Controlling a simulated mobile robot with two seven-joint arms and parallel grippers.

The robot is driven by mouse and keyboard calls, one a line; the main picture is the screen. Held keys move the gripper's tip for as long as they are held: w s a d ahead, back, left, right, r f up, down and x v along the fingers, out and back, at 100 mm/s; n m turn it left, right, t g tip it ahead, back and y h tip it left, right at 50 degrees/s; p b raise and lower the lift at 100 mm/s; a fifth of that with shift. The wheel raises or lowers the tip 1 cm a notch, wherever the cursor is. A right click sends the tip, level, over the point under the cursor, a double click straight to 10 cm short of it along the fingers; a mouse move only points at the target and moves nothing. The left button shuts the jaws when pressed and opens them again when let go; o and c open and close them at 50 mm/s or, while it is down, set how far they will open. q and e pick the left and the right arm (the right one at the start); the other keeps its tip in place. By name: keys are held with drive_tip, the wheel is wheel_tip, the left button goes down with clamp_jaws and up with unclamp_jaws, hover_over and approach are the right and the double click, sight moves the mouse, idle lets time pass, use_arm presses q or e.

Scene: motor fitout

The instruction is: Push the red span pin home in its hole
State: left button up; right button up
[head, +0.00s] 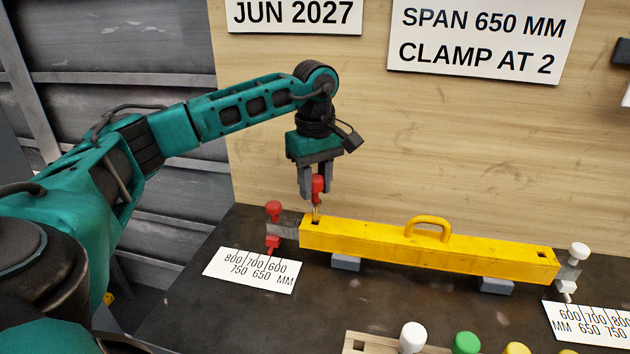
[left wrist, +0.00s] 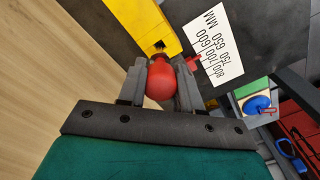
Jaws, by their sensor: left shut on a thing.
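My left gripper (head: 316,190) points down over the left end of the yellow beam (head: 400,243). It is shut on the red span pin (head: 317,183), whose red head shows between the fingers. The pin's shank reaches down to the square hole (head: 315,219) in the beam's top. I cannot tell how far the tip is inside. In the left wrist view the pin's red head (left wrist: 161,82) sits between the fingers, with the hole (left wrist: 158,45) just beyond it. My right gripper is out of view.
A red-knobbed clamp (head: 274,208) stands at the beam's left end, a white-knobbed one (head: 579,250) at its right. Scale cards (head: 250,270) lie in front. Grey blocks (head: 346,262) support the beam. A rack (head: 375,345) with white, green and yellow knobs stands at the front.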

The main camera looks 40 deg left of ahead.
sight(315, 201)
use_arm(q)
drive_tip(key=shift+f+b, duration=1.4)
drive_tip(key=shift+f, duration=1.05)
drive_tip(key=o, duration=1.1)
drive_tip(key=shift+o, duration=0.2)
drive_tip(key=shift+r, duration=0.15)
wheel_tip(315, 201, up, 13)
drive_tip(key=shift+f+p, duration=0.1)
drive_tip(key=shift+p, duration=0.5)
